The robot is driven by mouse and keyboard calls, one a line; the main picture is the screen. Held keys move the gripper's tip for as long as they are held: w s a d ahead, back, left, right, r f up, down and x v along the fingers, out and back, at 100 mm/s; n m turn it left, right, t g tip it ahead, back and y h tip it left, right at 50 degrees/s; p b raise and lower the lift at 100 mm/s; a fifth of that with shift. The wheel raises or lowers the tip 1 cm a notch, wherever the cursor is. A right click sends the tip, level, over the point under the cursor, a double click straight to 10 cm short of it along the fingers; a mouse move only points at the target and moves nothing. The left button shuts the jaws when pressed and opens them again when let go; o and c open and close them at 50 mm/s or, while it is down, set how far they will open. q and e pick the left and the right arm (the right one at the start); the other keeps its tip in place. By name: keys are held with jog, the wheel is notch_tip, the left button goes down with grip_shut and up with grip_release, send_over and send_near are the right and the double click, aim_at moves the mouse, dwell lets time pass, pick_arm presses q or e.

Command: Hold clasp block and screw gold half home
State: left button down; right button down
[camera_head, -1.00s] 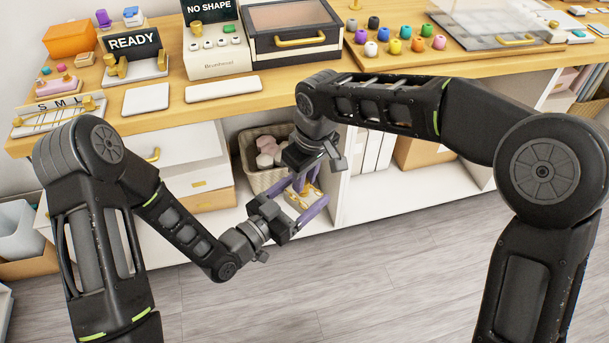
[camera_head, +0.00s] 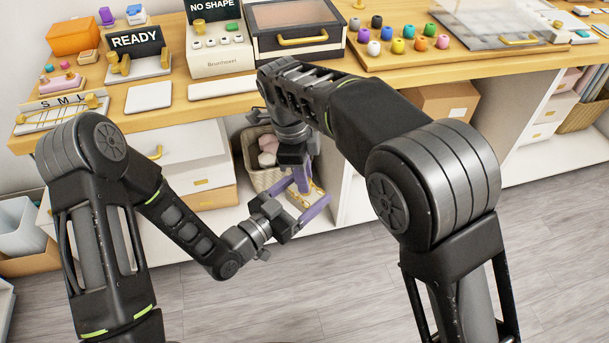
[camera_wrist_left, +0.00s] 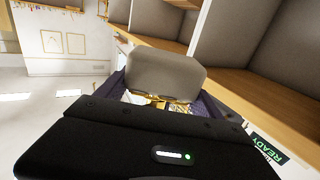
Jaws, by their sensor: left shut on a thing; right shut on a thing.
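My left gripper (camera_head: 312,190) reaches up from the lower left in the head view, its purple fingers set wide on either side of a small pale-and-gold piece, the clasp block (camera_head: 316,197). It is shut on that block. Gold parts (camera_wrist_left: 172,103) also show between the purple fingers in the left wrist view, mostly hidden. My right gripper (camera_head: 303,181) points down from above, its purple fingers at the block. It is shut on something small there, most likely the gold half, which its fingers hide. How far the gold half is seated cannot be told.
Both grippers are in front of the shelf unit, below the wooden worktop (camera_head: 220,105). A woven basket (camera_head: 252,178) with pale items stands behind them. Above are a READY sign (camera_head: 136,41), a Brumhexel box (camera_head: 218,55) and coloured beads (camera_head: 405,35). Floor is clear in front.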

jog(key=m+g, duration=0.1)
jog(key=m, duration=0.6)
jog(key=shift+w, duration=0.15)
jog(key=m, duration=0.4)
jog(key=shift+s+d+f+m+g+y, duration=0.2)
jog(key=shift+d+f+m+g+y, duration=0.1)
jog(key=shift+f+m+y, duration=0.1)
jog(key=shift+w+a+r+m, duration=0.15)
jog(key=shift+r+m, duration=0.15)
jog(key=shift+m, duration=0.5)
jog(key=c, duration=1.2)
grip_release()
jog(key=shift+y, duration=0.3)
jog(key=shift+c, duration=0.2)
jog(key=shift+c, duration=0.3)
